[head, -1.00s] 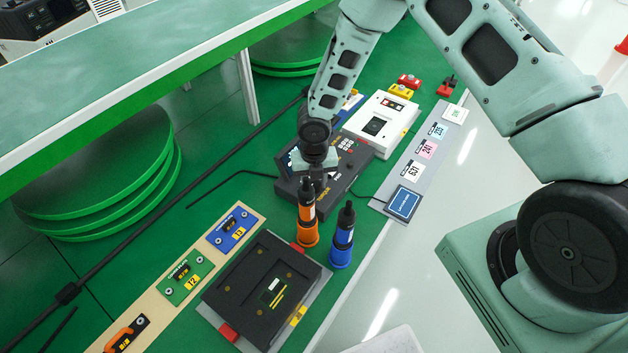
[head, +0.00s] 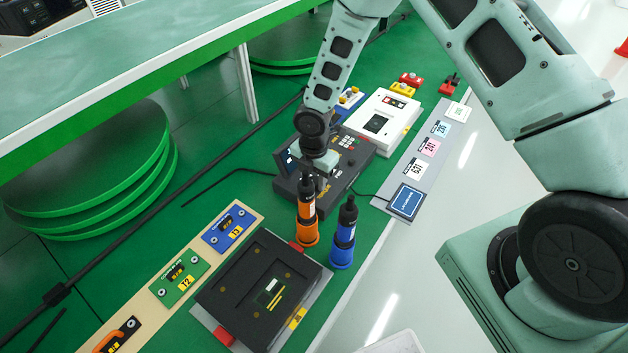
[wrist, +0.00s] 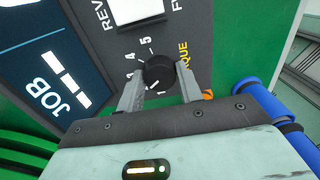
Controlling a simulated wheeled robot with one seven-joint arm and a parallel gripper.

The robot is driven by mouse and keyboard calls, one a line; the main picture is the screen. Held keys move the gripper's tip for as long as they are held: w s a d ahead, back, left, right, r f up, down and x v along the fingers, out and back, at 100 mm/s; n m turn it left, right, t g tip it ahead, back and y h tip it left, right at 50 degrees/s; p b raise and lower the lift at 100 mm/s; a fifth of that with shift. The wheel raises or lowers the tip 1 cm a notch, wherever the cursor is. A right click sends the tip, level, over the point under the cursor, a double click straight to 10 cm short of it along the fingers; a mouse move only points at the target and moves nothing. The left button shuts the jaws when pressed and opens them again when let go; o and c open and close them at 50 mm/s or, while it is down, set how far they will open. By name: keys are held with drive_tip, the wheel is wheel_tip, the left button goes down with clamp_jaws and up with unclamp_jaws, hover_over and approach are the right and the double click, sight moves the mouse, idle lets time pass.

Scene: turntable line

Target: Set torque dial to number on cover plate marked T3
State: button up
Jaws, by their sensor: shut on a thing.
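My gripper (wrist: 158,84) is shut on the black torque dial (wrist: 160,70), one finger on each side. Around the dial I read a 1, a 4 and a 5; the fingers hide part of the scale, and I cannot make out where the pointer stands. In the head view my gripper (head: 321,183) reaches down to the dark console (head: 352,168) and hides the dial. The blue cover plate (head: 225,222) lies on the beige strip with a yellow tag that looks like T3. Its number is too small to read.
An orange driver (head: 307,228) and a blue driver (head: 343,240) stand upright just in front of the console. A green plate (head: 171,283) tagged T2 lies nearer. A black fixture (head: 240,295) lies beside the strip. The console's screen (wrist: 45,60) shows JOB.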

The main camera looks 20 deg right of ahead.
drive_tip(key=m+b, duration=0.2)
drive_tip(key=m, duration=0.4)
drive_tip(key=shift+m, duration=0.4)
idle(0.4)
drive_tip(key=o, duration=1)
drive_tip(key=shift+r, duration=0.1)
wheel_tip(320, 180, up, 17)
drive_tip(key=shift+r+b, duration=0.15)
drive_tip(key=shift+b, duration=0.75)
